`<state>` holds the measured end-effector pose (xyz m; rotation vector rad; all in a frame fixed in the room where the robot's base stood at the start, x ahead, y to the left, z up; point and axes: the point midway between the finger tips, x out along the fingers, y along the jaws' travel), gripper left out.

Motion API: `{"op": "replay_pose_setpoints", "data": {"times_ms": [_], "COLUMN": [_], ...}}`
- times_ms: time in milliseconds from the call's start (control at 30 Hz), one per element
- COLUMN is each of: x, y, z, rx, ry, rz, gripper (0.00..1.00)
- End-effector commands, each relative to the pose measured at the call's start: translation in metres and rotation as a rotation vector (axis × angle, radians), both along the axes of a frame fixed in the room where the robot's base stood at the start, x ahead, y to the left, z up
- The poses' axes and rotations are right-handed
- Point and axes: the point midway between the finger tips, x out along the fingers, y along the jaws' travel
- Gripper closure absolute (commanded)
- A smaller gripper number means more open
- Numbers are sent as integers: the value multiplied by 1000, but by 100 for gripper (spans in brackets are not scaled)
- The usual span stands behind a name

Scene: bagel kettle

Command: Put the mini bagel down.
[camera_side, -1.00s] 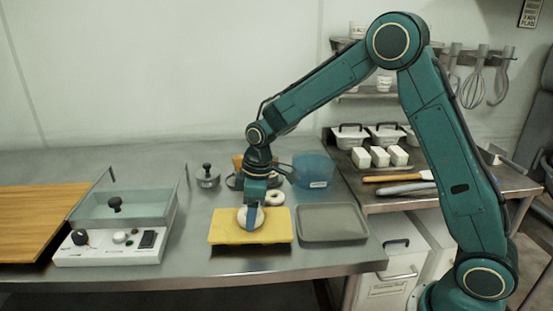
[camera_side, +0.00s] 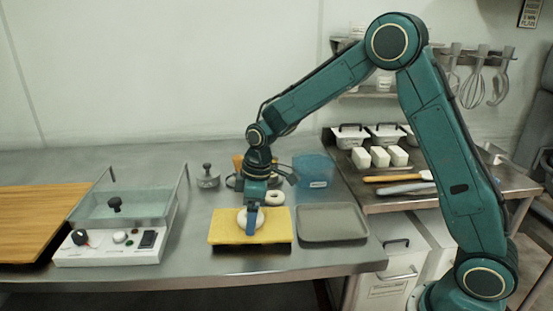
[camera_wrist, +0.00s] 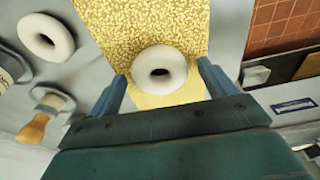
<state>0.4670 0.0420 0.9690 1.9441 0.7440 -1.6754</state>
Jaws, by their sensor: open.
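A pale mini bagel (camera_side: 254,217) lies flat on a yellow board (camera_side: 222,233) in the side view. In the wrist view the bagel (camera_wrist: 159,69) rests on the yellow speckled surface (camera_wrist: 140,20), with its hole showing. My gripper (camera_wrist: 162,78) is open, with one blue finger on each side of the bagel and a gap visible on both sides. In the side view my gripper (camera_side: 251,215) points down at the bagel and a finger covers part of it.
A second bagel (camera_side: 275,198) lies on the steel table behind the board. A grey tray (camera_side: 332,223) is right of the board, and a blue tub (camera_side: 313,170) stands behind. A glass kettle on a white control base (camera_side: 110,250) stands left.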

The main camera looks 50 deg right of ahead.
Motion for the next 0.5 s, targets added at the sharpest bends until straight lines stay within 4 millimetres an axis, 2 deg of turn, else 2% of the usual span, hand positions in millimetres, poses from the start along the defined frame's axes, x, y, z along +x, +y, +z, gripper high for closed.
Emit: {"op": "replay_pose_setpoints", "data": {"times_ms": [267, 500], "x": [-1, -5], "y": [-2, -6], "z": [23, 60], "rx": [0, 0], "ry": [-5, -6], "rz": [0, -1], "gripper": [17, 17]}}
